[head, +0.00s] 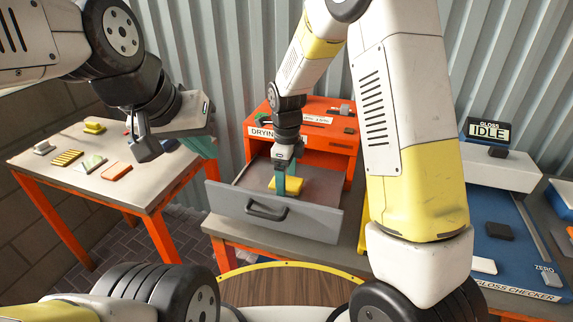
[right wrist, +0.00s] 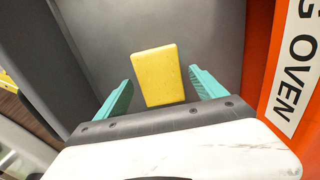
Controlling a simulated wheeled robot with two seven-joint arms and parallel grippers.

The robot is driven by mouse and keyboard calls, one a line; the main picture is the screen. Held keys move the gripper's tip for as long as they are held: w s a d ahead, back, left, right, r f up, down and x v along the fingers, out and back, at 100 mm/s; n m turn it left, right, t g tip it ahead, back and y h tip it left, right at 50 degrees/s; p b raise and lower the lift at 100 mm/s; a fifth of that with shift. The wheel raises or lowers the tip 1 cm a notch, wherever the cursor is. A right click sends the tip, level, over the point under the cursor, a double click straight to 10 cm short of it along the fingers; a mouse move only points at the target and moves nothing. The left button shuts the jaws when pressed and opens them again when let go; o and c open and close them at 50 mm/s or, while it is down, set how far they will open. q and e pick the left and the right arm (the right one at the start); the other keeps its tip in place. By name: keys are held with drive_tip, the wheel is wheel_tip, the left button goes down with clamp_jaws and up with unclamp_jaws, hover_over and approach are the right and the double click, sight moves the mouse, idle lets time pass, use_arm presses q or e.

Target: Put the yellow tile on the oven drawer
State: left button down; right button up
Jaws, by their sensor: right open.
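The yellow tile (head: 292,184) lies flat on the grey floor of the pulled-out oven drawer (head: 240,205). My right gripper (head: 287,186) is over the drawer, pointing down at the tile. In the right wrist view the yellow tile (right wrist: 158,75) shows between the tips of the open teal fingers of my right gripper (right wrist: 165,90), with a gap on each side. The drawer floor (right wrist: 105,35) around it is bare. My left gripper (head: 203,148) hangs beside the left table, its teal finger part seen from the side; its opening cannot be made out.
The orange drying oven (head: 345,160) stands behind the drawer with small items on top. A blue gloss checker (head: 515,262) stands at the right. My right arm hides part of the middle.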

sight(287, 182)
drive_tip(key=shift+r, duration=0.15)
wheel_tip(287, 182, up, 12)
drive_tip(key=s+d+r+n+t, duration=0.2)
drive_tip(key=s+d+r+n, duration=0.1)
drive_tip(key=s+n, duration=0.3)
drive_tip(key=s+d+r+n+t+y, duration=0.1)
drive_tip(key=s+d+r+n+t, duration=0.1)
drive_tip(key=s+d+r+n, duration=0.2)
drive_tip(key=s+d+r+n+t+y, duration=0.1)
drive_tip(key=s+d+r+n+t, duration=0.1)
drive_tip(key=s+d+n, duration=0.5)
drive_tip(key=shift+s+r+n, duration=0.7)
drive_tip(key=shift+s+n, duration=0.65)
drive_tip(key=shift+n, duration=1.25)
drive_tip(key=shift+d, duration=0.1)
